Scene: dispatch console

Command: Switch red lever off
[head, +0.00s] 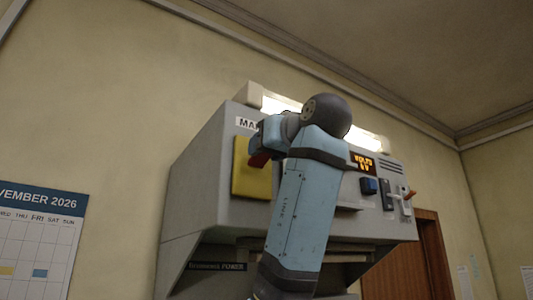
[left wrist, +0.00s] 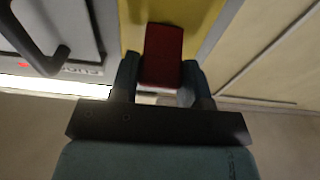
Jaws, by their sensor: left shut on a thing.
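The red lever (head: 259,160) is on the yellow plate (head: 241,182) at the left of the grey console's front. In the head view only a small part of it shows below my left gripper (head: 262,146). In the left wrist view the lever's dark red handle (left wrist: 162,52) sits between the two fingers of my left gripper (left wrist: 160,72), which is shut on it. The yellow plate (left wrist: 205,18) lies behind. My left arm hides the middle of the console. My right gripper is in neither view.
The console (head: 190,205) has a lit display (head: 364,164), a blue knob (head: 369,186) and a small orange-tipped switch (head: 408,194) at the right. A dark curved handle (left wrist: 45,55) shows in the left wrist view. A calendar (head: 40,235) hangs on the left wall.

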